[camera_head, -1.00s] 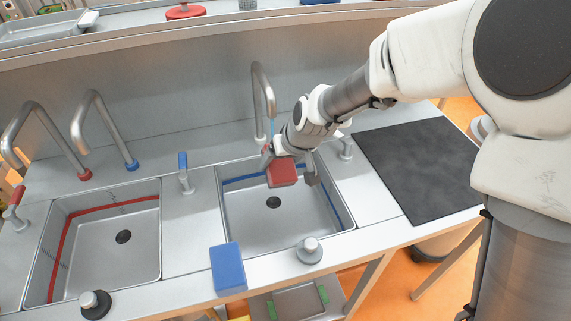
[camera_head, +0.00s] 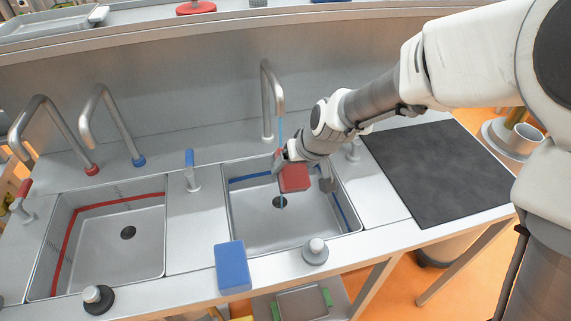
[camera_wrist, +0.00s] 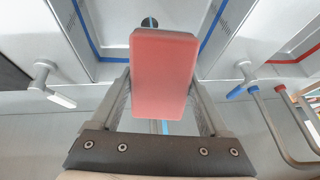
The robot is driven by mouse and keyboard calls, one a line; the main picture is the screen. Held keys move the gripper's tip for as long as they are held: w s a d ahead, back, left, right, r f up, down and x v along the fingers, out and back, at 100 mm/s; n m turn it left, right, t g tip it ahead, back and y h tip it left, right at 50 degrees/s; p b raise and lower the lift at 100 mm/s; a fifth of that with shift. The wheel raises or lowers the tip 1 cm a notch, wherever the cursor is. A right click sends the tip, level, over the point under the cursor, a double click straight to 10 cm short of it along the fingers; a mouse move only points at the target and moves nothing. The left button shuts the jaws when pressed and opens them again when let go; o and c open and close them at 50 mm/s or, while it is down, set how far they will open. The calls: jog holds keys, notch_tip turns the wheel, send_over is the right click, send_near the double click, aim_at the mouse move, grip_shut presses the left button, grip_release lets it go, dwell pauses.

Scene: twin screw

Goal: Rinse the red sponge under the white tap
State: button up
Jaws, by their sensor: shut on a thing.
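The red sponge (camera_head: 294,179) is held over the right basin (camera_head: 330,222). It also fills the middle of the wrist view (camera_wrist: 164,70). My gripper (camera_head: 287,164) is shut on it; in the wrist view, the fingers grip its two sides. The plain grey-white tap (camera_head: 266,85) arches over this basin, and a thin blue water stream (camera_head: 281,130) falls from it. The stream shows above the sponge and again below its left part, toward the drain. I cannot tell whether it strikes the sponge or passes beside it.
A left basin (camera_head: 145,228) has a red-based tap (camera_head: 50,115) and a blue-based tap (camera_head: 112,112). A blue sponge (camera_head: 232,267) lies on the front edge. A grey-white lever (camera_head: 352,152) stands right of the basin, beside a dark mat (camera_head: 438,170).

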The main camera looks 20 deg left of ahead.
aim_at(305, 184)
jog(key=shift+s+d+b, duration=0.3)
jog(key=shift+s+d, duration=0.15)
jog(key=shift+d, duration=0.35)
jog(key=shift+s+d+b, duration=0.25)
jog(key=shift+s+d, duration=0.25)
jog(key=shift+d, duration=0.25)
jog(key=shift+s+d+b, duration=0.3)
jog(key=shift+s+d, duration=0.15)
jog(key=shift+d, duration=0.35)
jog(key=s+d+r+p, duration=0.1)
jog(key=s+d+r, duration=0.1)
jog(key=d+r, duration=0.2)
jog(key=shift+s+d, duration=0.15)
jog(key=shift+s, duration=0.15)
dwell(0.4)
